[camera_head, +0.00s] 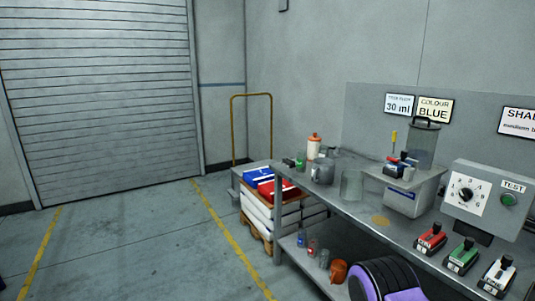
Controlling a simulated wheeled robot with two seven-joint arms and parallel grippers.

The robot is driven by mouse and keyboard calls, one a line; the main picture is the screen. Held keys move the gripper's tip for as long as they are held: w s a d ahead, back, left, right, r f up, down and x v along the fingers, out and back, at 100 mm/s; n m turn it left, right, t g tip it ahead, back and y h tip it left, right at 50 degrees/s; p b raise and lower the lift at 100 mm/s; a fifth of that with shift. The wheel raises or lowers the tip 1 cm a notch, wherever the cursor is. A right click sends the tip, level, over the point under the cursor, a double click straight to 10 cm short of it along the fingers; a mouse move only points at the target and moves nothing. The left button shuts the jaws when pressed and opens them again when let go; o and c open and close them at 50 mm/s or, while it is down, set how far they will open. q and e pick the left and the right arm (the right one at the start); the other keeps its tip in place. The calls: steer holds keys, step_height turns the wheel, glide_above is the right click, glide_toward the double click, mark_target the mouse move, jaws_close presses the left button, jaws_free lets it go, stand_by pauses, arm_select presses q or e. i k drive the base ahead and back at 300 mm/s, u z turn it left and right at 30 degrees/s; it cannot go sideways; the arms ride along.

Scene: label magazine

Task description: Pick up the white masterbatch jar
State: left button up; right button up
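No gripper of mine is in view. No jar is clearly marked as white masterbatch. A white bottle-shaped container (313,148) with an orange-red top stands upright at the far end of the grey workbench (352,212).
A control box (488,197) is at right.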

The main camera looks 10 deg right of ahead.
mark_target(323, 149)
steer(key=u, duration=0.6)
steer(key=i, duration=2.3)
steer(key=z, duration=1.15)
steer(key=i, duration=0.8)
steer(key=z, duration=0.8)
